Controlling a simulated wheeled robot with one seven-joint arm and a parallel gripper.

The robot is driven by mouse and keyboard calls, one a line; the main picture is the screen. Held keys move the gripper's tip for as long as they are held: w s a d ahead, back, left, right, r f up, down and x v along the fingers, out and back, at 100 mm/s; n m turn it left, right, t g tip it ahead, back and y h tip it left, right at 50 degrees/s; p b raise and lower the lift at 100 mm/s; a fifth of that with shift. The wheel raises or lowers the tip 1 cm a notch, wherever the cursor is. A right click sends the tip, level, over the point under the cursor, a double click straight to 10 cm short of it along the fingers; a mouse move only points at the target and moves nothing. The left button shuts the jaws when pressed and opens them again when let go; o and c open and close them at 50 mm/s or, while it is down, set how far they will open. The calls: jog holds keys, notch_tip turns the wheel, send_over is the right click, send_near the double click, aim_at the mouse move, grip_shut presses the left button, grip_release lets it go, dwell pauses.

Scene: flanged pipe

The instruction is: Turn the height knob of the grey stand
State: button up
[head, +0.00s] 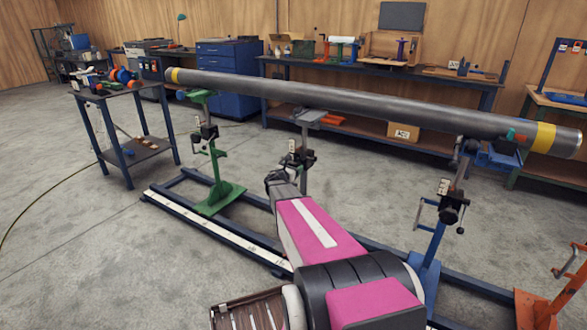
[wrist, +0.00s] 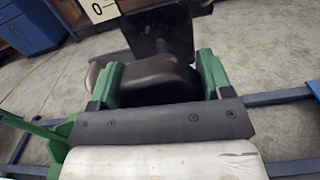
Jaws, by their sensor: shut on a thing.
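The grey stand (head: 309,117) is in the middle of the head view, under the long pipe (head: 340,98). Its dark clamp shows at mid-height, above the end of my arm. In the wrist view the black rounded knob (wrist: 160,78) sits between the two green fingers of my gripper (wrist: 160,68). The fingers are shut on the knob, one on each side. Part of the black post and a white scale label (wrist: 98,8) show above it. In the head view my arm hides the fingers and the lower part of the stand.
A green stand (head: 215,150) is to the left and a blue stand (head: 435,225) to the right, both under the pipe. A floor rail (head: 225,232) runs below. An orange stand (head: 545,300) is at far right. A tool table (head: 125,92) stands left. Open floor lies at left.

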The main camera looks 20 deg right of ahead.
jog(key=m, duration=0.4)
jog(key=shift+s, duration=0.1)
jog(key=m, duration=0.3)
jog(key=shift+d+m, duration=0.1)
jog(key=shift+m, duration=0.2)
jog(key=m, duration=0.3)
jog(key=shift+f+m, duration=0.15)
jog(key=shift+m, duration=0.15)
jog(key=m, duration=0.3)
jog(key=shift+s+m, duration=0.1)
jog(key=shift+m, duration=0.3)
jog(key=m, duration=0.4)
jog(key=shift+f, duration=0.15)
jog(key=shift+f+m, duration=0.1)
jog(key=shift+m, duration=2.1)
